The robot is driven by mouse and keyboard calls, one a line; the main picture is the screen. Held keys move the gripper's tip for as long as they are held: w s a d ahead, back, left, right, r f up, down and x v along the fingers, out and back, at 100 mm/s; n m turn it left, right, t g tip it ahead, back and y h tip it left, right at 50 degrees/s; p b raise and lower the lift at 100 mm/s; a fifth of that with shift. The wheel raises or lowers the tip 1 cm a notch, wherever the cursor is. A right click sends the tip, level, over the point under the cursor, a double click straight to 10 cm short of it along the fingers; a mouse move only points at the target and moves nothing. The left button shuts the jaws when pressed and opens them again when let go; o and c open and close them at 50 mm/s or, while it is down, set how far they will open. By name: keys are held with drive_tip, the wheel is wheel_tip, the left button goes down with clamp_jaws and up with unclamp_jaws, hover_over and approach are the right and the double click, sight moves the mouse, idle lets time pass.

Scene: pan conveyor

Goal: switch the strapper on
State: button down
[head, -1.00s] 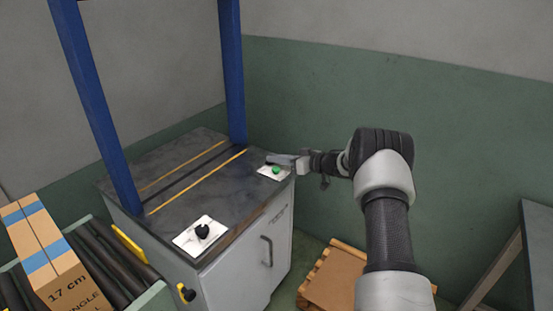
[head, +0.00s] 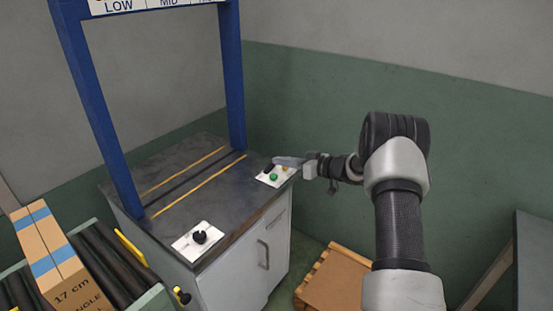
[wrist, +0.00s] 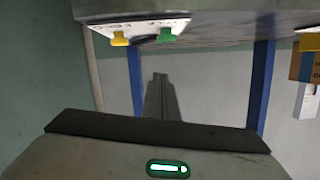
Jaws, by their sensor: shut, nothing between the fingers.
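The strapper (head: 160,180) is a grey cabinet with a dark top and a blue arch over it. A white button panel (head: 262,179) sits at its far right corner, with a green button (head: 273,177) and a yellow button (head: 285,168). In the wrist view the green button (wrist: 166,35) and yellow button (wrist: 120,38) show at the top, upside down. My gripper (head: 276,161) is shut and empty, at the panel's far edge. Its fingers also show in the wrist view (wrist: 160,90), apart from the buttons. A dark shape by the fingertips is too small to identify.
A black knob (head: 200,237) sits on a white plate at the near corner. A LOW/MID sign (head: 150,5) tops the arch. A cardboard box (head: 50,255) lies on the roller conveyor (head: 110,265) at left. A pallet (head: 330,282) stands on the floor right of the cabinet.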

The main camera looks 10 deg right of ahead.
drive_tip(key=v, duration=0.5)
drive_tip(key=shift+s+a+p, duration=0.15)
drive_tip(key=shift+s+p, duration=0.15)
drive_tip(key=shift+p, duration=0.05)
drive_tip(key=shift+r, duration=0.1)
drive_tip(key=w+d+r+m+t+h, duration=0.25)
drive_tip(key=r+h, duration=0.25)
drive_tip(key=r, duration=0.7)
drive_tip(key=s+d+r+m+h, duration=0.25)
drive_tip(key=s+r+h, duration=0.3)
drive_tip(key=r, duration=0.55)
drive_tip(key=s+r+m+g+h, duration=0.1)
drive_tip(key=s+r+h, duration=0.1)
drive_tip(key=s, duration=0.5)
drive_tip(key=s+r+m+g+h, duration=0.1)
drive_tip(key=s+r+h, duration=0.1)
drive_tip(key=s, duration=0.6)
drive_tip(key=s+a+f+g+y+p, duration=0.1)
drive_tip(key=s+a+f+g+y, duration=0.3)
drive_tip(key=s, duration=0.9)
drive_tip(key=s+a+f+g+h, duration=0.15)
drive_tip(key=s+a, duration=0.35)
drive_tip(key=s, duration=0.8)
wheel_tip(320, 180, up, 18)
drive_tip(key=p, duration=1.8)
drive_tip(key=shift+w+f+y+p, duration=0.2)
drive_tip(key=shift+w+y+p, duration=0.1)
drive_tip(key=shift+w+y, duration=0.15)
